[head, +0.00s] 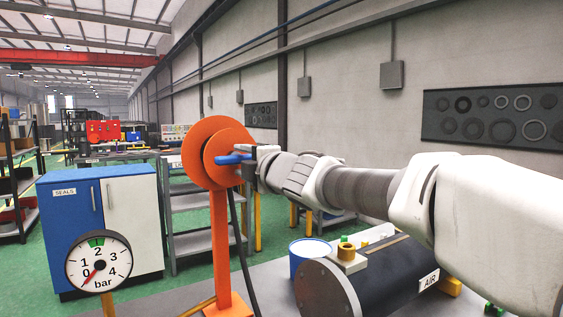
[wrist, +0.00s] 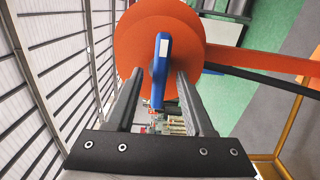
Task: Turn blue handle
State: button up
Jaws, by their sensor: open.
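The blue handle (head: 232,158) sticks out from the front of an orange disc (head: 212,142) on an orange post (head: 221,250). In the wrist view the blue handle (wrist: 161,70) is a bar with a pale patch near one end, in front of the orange disc (wrist: 190,40). My gripper (wrist: 160,85) is open, with one finger on each side of the handle. A small gap shows between the handle and each finger, so I see no firm grip. In the head view my gripper (head: 250,160) is level with the handle, at its right end.
A round gauge (head: 98,262) marked in bar stands at lower left, its red needle near 0. A dark cylinder labelled AIR (head: 375,285) lies below my arm. A blue and white cabinet (head: 100,225) stands at left. A dark hose (head: 236,235) hangs beside the post.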

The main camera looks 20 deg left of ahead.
jog(key=p+v, duration=0.2)
jog(key=v, duration=1.5)
jog(key=shift+d, duration=0.2)
jog(key=d+f+m+t+h+p, duration=0.1)
jog(key=d+f+m+h+p, duration=0.15)
jog(key=d+m+h, duration=0.75)
jog(key=d+f+m+t+h+p, duration=0.1)
jog(key=d+m+h+p, duration=0.2)
jog(key=d+m, duration=0.8)
jog(key=s+d+f+m+g+p, duration=0.2)
jog(key=s+d+f+m+g, duration=0.1)
jog(key=s+f, duration=0.3)
jog(key=s+d+f+m+g+h+p, duration=0.1)
jog(key=s+d+f+m+g, duration=0.3)
jog(key=s, duration=0.6)
jog(key=shift+s+d+f+g+p, duration=0.2)
jog(key=shift+d+f+g+p, duration=0.2)
jog(key=shift+d+f+p, duration=0.4)
